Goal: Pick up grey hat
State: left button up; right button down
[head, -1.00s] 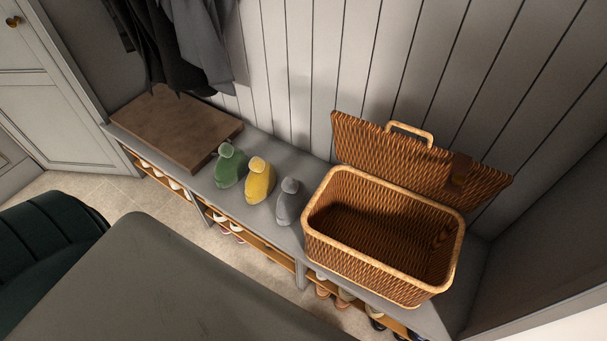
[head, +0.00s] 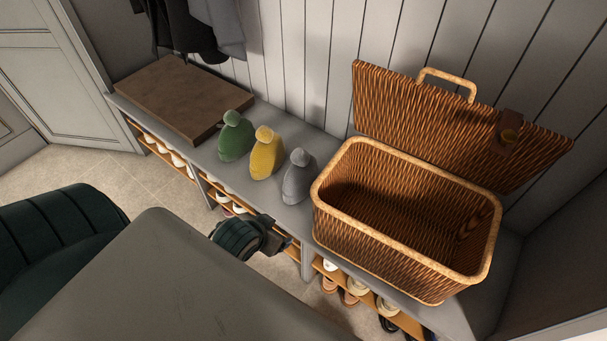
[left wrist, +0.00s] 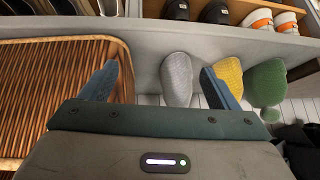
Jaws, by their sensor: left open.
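The grey hat (head: 299,178) stands on the bench, just left of the wicker basket, at the right end of a row with a yellow hat (head: 267,154) and a green hat (head: 236,137). My left gripper (head: 284,243) is low in front of the bench, below and apart from the grey hat. In the left wrist view its fingers (left wrist: 160,67) are spread and empty. There the grey hat (left wrist: 177,78) shows between them, with the yellow hat (left wrist: 228,75) partly behind the right finger. My right gripper is in neither view.
The open wicker basket (head: 345,238) stands right of the hats, its lid (head: 440,115) raised against the panelled wall. A brown board (head: 181,97) lies on the bench at left. Shoes (head: 357,284) sit on shelves under the bench. Dark coats hang above.

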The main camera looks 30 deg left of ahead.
aim_at(295, 173)
pick_arm(q)
jog(key=w+a+t, duration=0.2)
jog(key=w, duration=0.4)
jog(key=w+a+t, duration=0.2)
jog(key=w, duration=0.4)
jog(key=w+a+f+t+h+b, duration=0.1)
jog(key=w+a+t, duration=0.1)
jog(key=w, duration=0.4)
jog(key=shift+t, duration=0.3)
jog(key=x, duration=0.3)
jog(key=b+x, duration=0.1)
jog(key=x, duration=0.1)
jog(key=shift+w+a+r, duration=0.1)
jog(key=shift+w+a, duration=0.1)
jog(key=shift+w, duration=0.25)
jog(key=c, duration=1.3)
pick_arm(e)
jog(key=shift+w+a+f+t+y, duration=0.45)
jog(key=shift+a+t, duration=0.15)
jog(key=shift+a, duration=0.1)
